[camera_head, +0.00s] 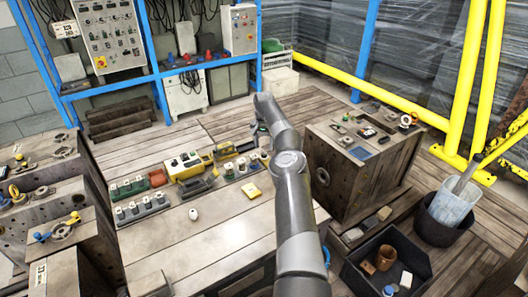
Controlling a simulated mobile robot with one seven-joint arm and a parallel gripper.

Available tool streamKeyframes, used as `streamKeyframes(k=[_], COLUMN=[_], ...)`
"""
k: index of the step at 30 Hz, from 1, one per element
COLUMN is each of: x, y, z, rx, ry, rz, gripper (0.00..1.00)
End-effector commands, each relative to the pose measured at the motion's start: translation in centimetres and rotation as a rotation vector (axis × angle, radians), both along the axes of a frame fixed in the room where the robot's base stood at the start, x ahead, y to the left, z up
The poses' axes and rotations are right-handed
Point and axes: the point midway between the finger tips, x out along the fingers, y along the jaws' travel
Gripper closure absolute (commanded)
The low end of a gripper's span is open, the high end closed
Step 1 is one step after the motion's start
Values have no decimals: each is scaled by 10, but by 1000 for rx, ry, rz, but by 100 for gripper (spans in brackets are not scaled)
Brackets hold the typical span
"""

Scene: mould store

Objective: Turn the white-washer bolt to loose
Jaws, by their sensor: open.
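My gripper (262,142) is at the end of my grey arm, near the back edge of the wooden bench. It is mostly hidden behind the arm, and no held thing shows. A round fitting with a white ring and an orange part (408,120) sits at the back right corner of the mould block (345,185) on the right. It may be the white-washer bolt, but it is too small to tell how it is turned. My gripper is left of this block and apart from the fitting.
More mould blocks (60,215) with coloured fittings stand at left. A black crate (385,270) and yellow posts are at right.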

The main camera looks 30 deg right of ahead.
Motion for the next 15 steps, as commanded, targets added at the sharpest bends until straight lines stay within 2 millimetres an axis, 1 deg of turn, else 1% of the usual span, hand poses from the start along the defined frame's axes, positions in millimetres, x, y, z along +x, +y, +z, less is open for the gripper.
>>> streamKeyframes(k=[1,3,6,10,15], x=[1,1,1,0,-1], y=[0,1,1,1,1], z=[13,28,42,53,59], rx=[-1,-1,-1,-1,0], ry=[-1,-1,-1,-1,1], rz=[-1,-2,-1,-1,0], gripper=[53,53,53,53,53])
